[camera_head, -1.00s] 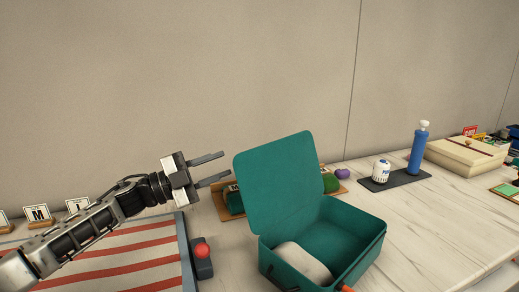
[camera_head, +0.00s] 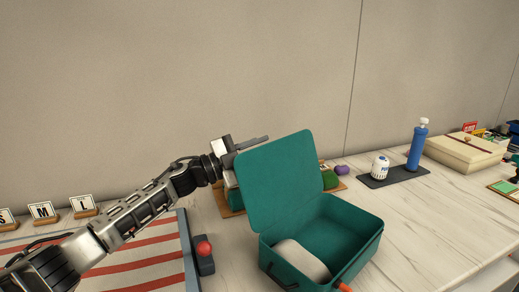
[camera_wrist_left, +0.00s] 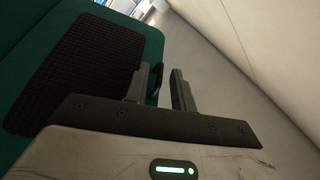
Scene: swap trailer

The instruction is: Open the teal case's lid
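The teal case (camera_head: 352,216) stands on the table with its lid (camera_head: 280,180) raised, roughly upright, hinged along the left side of the case. A pale rounded item (camera_head: 300,262) lies inside. My left gripper (camera_head: 250,146) is at the lid's upper left edge; one finger shows above the edge and the other is hidden behind the lid. In the left wrist view the fingers (camera_wrist_left: 160,88) are apart, with the teal lid (camera_wrist_left: 150,45) and its dark textured panel (camera_wrist_left: 88,55) close on the left. A small dark piece shows between the fingers; I cannot tell whether they touch it. My right gripper is not in view.
A red button on a dark base (camera_head: 204,250) and a striped mat (camera_head: 140,262) lie left of the case. Letter cards (camera_head: 42,211) stand at the back left. A blue bottle (camera_head: 417,148) and white jar (camera_head: 380,167) stand on a dark tray. The tabletop right of the case is clear.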

